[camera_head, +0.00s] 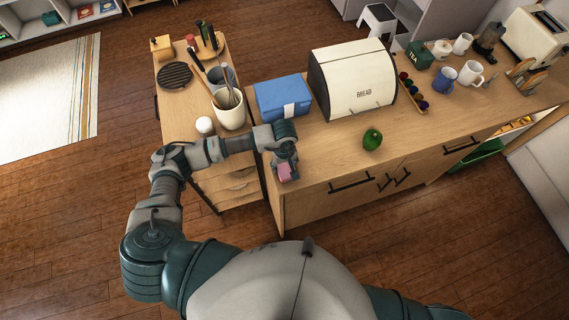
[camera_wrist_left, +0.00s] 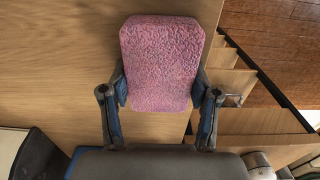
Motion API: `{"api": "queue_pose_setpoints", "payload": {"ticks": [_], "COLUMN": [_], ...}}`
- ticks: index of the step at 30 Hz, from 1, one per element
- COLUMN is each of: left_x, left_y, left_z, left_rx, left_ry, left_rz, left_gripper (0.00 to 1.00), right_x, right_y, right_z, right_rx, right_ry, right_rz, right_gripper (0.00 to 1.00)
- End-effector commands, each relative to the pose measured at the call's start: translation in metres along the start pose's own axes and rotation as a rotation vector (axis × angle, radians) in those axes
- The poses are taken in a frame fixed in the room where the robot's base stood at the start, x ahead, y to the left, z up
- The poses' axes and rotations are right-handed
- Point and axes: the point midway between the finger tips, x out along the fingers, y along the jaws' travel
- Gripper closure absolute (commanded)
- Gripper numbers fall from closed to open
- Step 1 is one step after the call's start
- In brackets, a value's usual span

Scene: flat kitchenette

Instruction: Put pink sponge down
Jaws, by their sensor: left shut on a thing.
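The pink sponge (camera_head: 284,171) is held between the fingers of my left gripper (camera_head: 285,164), at the front left edge of the wooden counter (camera_head: 325,150). In the left wrist view the sponge (camera_wrist_left: 162,62) fills the space between the two fingers (camera_wrist_left: 160,105), which press on its sides. The counter top (camera_wrist_left: 60,70) lies behind it there. I cannot tell whether the sponge touches the counter. My right gripper is not in view.
A green avocado-like item (camera_head: 372,139) lies right of the gripper. A blue box (camera_head: 283,97) and a cream bread box (camera_head: 352,80) stand behind. A white utensil crock (camera_head: 229,110) stands to the left. Bare counter lies between gripper and green item.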

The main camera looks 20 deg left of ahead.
Motion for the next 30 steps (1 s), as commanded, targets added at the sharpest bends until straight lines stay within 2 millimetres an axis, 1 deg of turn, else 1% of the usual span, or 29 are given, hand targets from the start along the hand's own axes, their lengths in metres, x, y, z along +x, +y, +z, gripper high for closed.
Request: {"api": "queue_pose_setpoints", "payload": {"ticks": [5, 6, 8, 9, 18, 21, 22, 23, 26, 30], "left_x": [0.005, 0.005, 0.004, 0.004, 0.003, -0.003, -0.006, -0.01, -0.029, -0.062], "left_y": [0.0, 0.0, 0.0, 0.0, 0.0, 0.0, 0.001, 0.001, 0.001, 0.001], "left_z": [0.0, 0.0, 0.0, 0.0, 0.0, 0.001, 0.0, -0.001, -0.001, -0.001], "left_rx": [0.0, 0.0, 0.0, 0.0, 0.0, 0.0, 0.0, 0.0, 0.002, 0.001], "left_ry": [0.0, 0.0, -0.001, -0.001, 0.0, -0.001, 0.002, 0.003, 0.004, 0.005], "left_rz": [0.0, 0.0, -0.001, -0.001, 0.0, 0.0, 0.002, 0.002, 0.003, 0.004], "left_gripper": [0.67, 0.32, 0.17, 0.14, 0.14, 0.14, 0.14, 0.14, 0.14, 0.14], "right_x": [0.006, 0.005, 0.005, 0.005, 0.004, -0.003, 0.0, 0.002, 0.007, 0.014], "right_y": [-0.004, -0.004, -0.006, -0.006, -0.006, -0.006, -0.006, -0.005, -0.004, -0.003], "right_z": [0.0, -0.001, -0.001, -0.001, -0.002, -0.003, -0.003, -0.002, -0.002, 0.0], "right_rx": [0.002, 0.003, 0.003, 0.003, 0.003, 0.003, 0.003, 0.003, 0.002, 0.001], "right_ry": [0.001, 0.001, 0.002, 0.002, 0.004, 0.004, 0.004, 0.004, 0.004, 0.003], "right_rz": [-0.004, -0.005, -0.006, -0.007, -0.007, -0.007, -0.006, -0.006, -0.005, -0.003], "right_gripper": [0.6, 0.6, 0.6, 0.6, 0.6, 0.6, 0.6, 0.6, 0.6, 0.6]}}
